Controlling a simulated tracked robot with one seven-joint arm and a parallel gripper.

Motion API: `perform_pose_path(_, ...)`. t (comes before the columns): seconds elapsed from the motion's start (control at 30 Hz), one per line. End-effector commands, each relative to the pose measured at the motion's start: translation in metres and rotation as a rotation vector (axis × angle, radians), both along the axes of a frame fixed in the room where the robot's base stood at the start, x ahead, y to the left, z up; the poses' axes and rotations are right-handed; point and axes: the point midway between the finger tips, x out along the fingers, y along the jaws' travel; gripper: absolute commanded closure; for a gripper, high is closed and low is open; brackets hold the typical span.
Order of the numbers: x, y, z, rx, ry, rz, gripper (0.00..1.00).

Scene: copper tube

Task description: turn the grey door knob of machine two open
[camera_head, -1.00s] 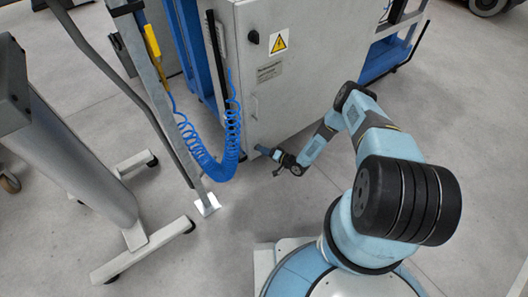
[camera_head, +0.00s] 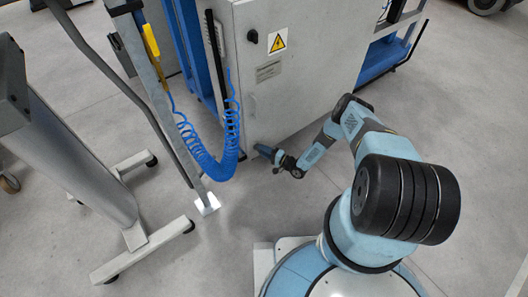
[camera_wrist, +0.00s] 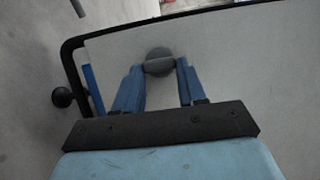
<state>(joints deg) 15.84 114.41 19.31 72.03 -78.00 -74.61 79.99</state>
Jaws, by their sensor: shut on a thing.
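The grey door knob (camera_wrist: 159,52) is a round disc with a raised grip bar, on a pale door panel in the wrist view. My gripper (camera_wrist: 158,66) has its two blue fingers on either side of the bar, shut on it. The bar lies nearly level across that view. In the head view, my gripper (camera_head: 259,149) is at the lower part of the grey cabinet door (camera_head: 290,85). There the knob is hidden by the gripper. The door looks closed.
A black knob (camera_head: 253,36) and a yellow warning sign (camera_head: 278,41) are higher on the cabinet. A coiled blue hose (camera_head: 215,170) hangs just left of my gripper. A wheeled grey stand (camera_head: 145,245) is at the left.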

Motion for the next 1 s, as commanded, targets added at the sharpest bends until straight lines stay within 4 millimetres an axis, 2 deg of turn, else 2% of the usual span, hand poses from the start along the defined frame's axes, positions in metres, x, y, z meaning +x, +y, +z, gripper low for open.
perform_pose_path(0.23, 0.001, -0.004, -0.003, -0.009, 0.003, -0.006, 0.90)
perform_pose_path(0.27, 0.001, -0.004, -0.003, -0.009, 0.003, -0.006, 0.59)
perform_pose_path(0.5, 0.000, -0.002, -0.002, -0.005, 0.002, -0.003, 0.36)
perform_pose_path(0.8, -0.001, -0.002, -0.001, -0.003, 0.001, -0.001, 0.34)
perform_pose_path(1.0, -0.012, -0.019, -0.001, -0.002, 0.003, -0.002, 0.34)
